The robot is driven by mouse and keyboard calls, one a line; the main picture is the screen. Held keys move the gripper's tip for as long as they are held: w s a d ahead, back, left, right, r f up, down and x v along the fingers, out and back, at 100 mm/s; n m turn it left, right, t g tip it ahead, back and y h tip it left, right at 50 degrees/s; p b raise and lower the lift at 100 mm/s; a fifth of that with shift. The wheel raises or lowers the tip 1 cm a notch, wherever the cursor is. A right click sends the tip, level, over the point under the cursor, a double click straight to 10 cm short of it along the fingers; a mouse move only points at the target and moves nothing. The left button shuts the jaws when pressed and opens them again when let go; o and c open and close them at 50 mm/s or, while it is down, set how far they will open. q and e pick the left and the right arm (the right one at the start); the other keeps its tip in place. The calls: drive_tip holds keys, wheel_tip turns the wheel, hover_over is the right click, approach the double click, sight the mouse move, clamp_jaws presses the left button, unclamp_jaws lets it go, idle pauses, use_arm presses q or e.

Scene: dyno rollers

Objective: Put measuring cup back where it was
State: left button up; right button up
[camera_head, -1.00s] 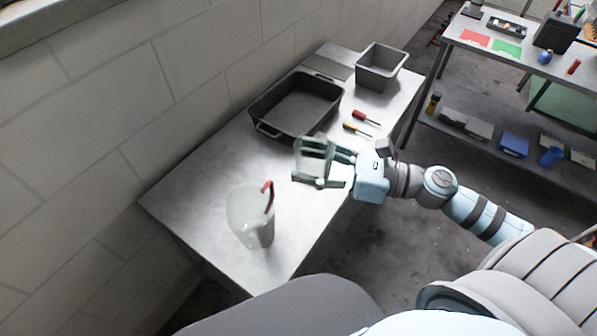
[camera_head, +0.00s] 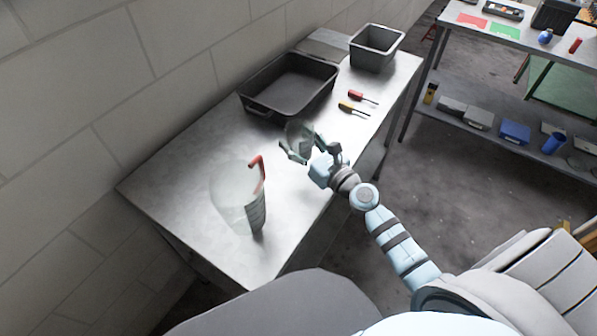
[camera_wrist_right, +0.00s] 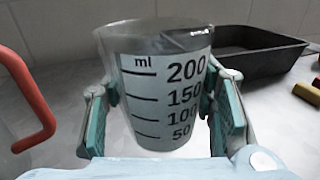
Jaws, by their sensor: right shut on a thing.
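The measuring cup is a small clear cup with black ml marks; it shows large in the right wrist view (camera_wrist_right: 160,95) and in the head view (camera_head: 301,135). My right gripper (camera_head: 297,149) is shut on it, one finger on each side. In the wrist view the cup looks roughly upright and empty. It is over the metal table (camera_head: 190,170), between the black tray and the large pitcher. I cannot tell whether its base touches the table. My left gripper is not in view.
A large clear pitcher (camera_head: 240,200) with a red handle stands at the table's near end. The black tray (camera_head: 290,85), a grey bin (camera_head: 376,48), a red screwdriver (camera_head: 357,95) and a yellow one (camera_head: 348,107) are farther back. A wall runs along the left side.

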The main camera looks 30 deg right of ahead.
wheel_tip(320, 180, down, 5)
drive_tip(key=b, duration=0.4)
drive_tip(key=shift+r+p, duration=0.25)
drive_tip(key=shift+p, duration=0.05)
drive_tip(key=shift+f, duration=0.25)
drive_tip(key=o, duration=1.2)
drive_tip(key=shift+r, duration=0.1)
